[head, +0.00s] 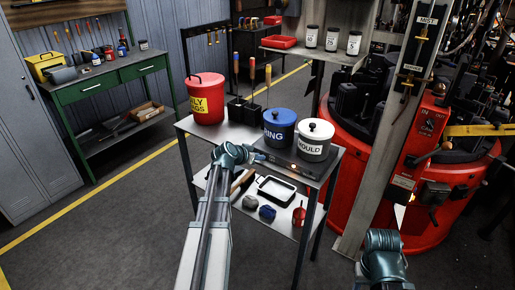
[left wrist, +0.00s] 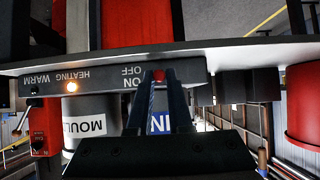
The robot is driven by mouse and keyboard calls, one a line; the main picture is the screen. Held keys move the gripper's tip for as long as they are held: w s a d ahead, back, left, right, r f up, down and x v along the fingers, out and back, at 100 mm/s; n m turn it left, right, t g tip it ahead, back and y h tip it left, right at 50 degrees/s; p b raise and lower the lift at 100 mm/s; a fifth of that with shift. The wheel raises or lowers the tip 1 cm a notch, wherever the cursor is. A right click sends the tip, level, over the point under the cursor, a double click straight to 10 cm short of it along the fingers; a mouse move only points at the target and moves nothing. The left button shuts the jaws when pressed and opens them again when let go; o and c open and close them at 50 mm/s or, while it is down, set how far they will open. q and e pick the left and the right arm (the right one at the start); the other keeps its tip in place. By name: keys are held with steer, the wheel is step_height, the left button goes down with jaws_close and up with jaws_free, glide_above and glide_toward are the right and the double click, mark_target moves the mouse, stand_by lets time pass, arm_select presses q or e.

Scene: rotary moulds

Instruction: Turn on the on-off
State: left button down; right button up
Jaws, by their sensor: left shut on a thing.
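The on-off switch (left wrist: 158,76) is a small red part on the dark control panel (left wrist: 115,82), beside the ON and OFF lettering in the left wrist view. My left gripper (left wrist: 163,80) has its fingers shut on this switch. In the head view my left gripper (head: 257,157) reaches the front of the flat heating unit (head: 285,163); the switch itself is too small to make out there. My right arm shows at the bottom right, but its fingertips do not show.
A blue pot (head: 279,128) and a white pot (head: 314,140) stand on the unit. A red bucket (head: 206,98) and a black holder with tools (head: 244,110) stand on the same metal cart (head: 205,133). A black-and-white tray (head: 276,190) lies on its lower shelf. Red machinery stands at right.

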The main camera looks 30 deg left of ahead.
arm_select(q)
steer(key=shift+w+r+g+p, duration=0.15)
steer(key=shift+r+g+p, duration=0.05)
steer(key=shift+g+p, duration=0.5)
steer(key=shift+w+r+g+p, duration=0.2)
steer(key=shift+g+p, duration=0.3)
steer(key=shift+p, duration=0.3)
arm_select(e)
steer(key=shift+r, duration=2.1)
arm_select(q)
steer(key=c, duration=0.9)
jaws_free()
steer(key=shift+s, duration=0.15)
steer(key=shift+p+v, duration=4.95)
steer(key=shift+v, duration=1.9)
arm_select(e)
step_height(320, 180, up, 10)
arm_select(q)
steer(key=shift+d, duration=0.1)
arm_select(e)
steer(key=shift+f, duration=0.1)
